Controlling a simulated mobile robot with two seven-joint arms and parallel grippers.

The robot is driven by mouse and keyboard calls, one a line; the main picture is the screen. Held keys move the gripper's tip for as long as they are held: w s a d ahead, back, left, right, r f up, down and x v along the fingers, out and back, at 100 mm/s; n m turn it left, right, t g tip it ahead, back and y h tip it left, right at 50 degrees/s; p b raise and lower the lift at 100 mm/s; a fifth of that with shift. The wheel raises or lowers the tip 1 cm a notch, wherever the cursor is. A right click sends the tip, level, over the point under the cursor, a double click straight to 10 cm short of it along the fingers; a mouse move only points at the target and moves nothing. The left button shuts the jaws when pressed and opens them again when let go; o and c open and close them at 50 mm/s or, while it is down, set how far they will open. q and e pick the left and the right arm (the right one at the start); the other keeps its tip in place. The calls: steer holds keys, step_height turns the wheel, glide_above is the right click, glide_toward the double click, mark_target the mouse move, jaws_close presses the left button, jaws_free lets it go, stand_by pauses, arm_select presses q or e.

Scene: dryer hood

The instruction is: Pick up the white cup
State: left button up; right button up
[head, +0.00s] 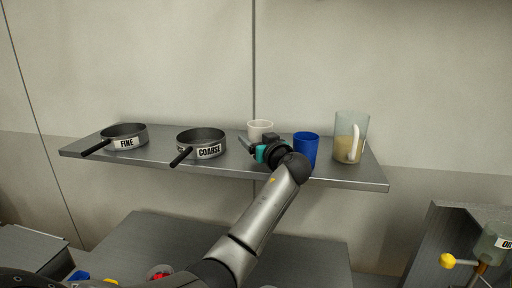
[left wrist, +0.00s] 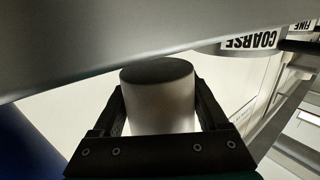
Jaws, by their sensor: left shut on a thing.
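The white cup (head: 260,127) stands on the metal shelf (head: 340,177), between the pan labelled COARSE and the blue cup. My left gripper (head: 256,144) reaches in from the front and hides the cup's lower part. In the left wrist view the white cup (left wrist: 158,98) sits between the two dark fingers of my left gripper (left wrist: 160,105), which is shut on its sides. I cannot tell whether the cup's base touches the shelf. My right gripper is not in view.
A blue cup (head: 306,149) stands close to the right of my left gripper. A clear jug (head: 351,135) is at the shelf's right end. Pans labelled COARSE (head: 201,142) and FINE (head: 124,135) stand to the left. A worktop lies below.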

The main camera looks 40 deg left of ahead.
arm_select(q)
step_height(320, 180, up, 18)
steer(key=b, duration=0.2)
steer(key=shift+f, duration=0.2)
